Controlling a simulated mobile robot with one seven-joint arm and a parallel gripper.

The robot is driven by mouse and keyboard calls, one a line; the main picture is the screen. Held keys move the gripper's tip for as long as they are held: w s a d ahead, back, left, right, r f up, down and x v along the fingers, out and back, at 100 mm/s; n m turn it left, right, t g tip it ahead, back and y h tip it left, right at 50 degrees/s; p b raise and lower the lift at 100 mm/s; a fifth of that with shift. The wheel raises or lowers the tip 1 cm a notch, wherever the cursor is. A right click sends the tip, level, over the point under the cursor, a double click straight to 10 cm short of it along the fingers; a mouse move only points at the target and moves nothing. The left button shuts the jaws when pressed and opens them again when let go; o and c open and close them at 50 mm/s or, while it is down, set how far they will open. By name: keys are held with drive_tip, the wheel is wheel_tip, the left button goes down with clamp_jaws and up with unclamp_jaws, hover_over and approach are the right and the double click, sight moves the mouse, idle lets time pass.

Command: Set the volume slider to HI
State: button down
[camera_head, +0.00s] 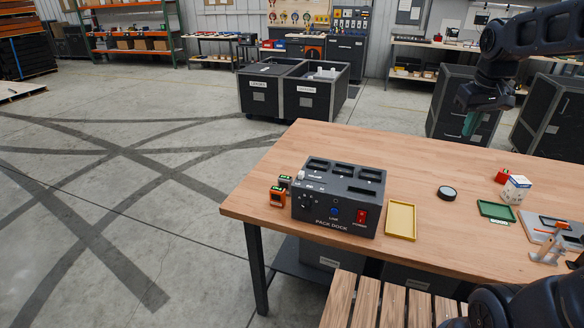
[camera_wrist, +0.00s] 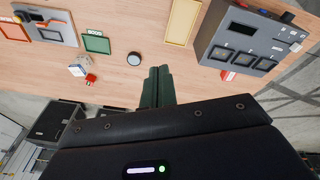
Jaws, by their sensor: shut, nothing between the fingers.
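The dark grey dock box labelled PACK DOCK (camera_head: 338,197) stands at the left end of the wooden table. A small white knob (camera_head: 301,175) sits on its top at the left edge, with small white markings close by; I cannot read which marking the knob is at. The dock also shows at the upper right of the wrist view (camera_wrist: 232,42), with the white knob (camera_wrist: 295,47) at its right side. My gripper (camera_head: 471,124) is above the table's far edge, well to the right of the dock. Its green fingers (camera_wrist: 157,71) are shut together, empty and apart from everything.
The dock carries a red switch (camera_head: 362,216), a blue button (camera_head: 334,211) and empty top slots. A yellow tray (camera_head: 401,220) lies just right of it. An orange device (camera_head: 278,196) stands at its left. A black disc (camera_head: 447,193) and a white box (camera_head: 515,189) are farther right.

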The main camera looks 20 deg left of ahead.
drive_tip(key=w+a+n+g, duration=0.1)
drive_tip(key=w+a+n, duration=0.4)
drive_tip(key=a, duration=0.8)
drive_tip(key=n+g+h, duration=0.2)
drive_tip(key=n+h, duration=0.1)
drive_tip(key=n, duration=0.2)
hover_over(301, 175)
drive_tip(key=w+d, duration=0.2)
drive_tip(key=w, duration=0.6)
wheel_tip(301, 175, down, 6)
drive_tip(key=f, duration=0.1)
drive_tip(key=s+a+f+n, duration=0.1)
drive_tip(key=s+a+f, duration=0.2)
drive_tip(key=a, duration=0.3)
drive_tip(key=s+a+f+n+h, duration=0.1)
drive_tip(key=s+a+f+n, duration=0.1)
drive_tip(key=a, duration=0.5)
drive_tip(key=shift+s+a+f+t, duration=0.15)
drive_tip(key=shift+s+f+t, duration=0.15)
drive_tip(key=shift+s+f, duration=0.55)
drive_tip(key=shift+s+r, duration=0.1)
drive_tip(key=shift+s, duration=0.05)
drive_tip(key=shift+d+f, duration=1.3)
drive_tip(key=shift+f, duration=0.2)
drive_tip(key=shift+d+f, duration=1.3)
drive_tip(key=shift+f, duration=0.25)
drive_tip(key=shift+d+f, duration=1.3)
drive_tip(key=shift+f, duration=0.2)
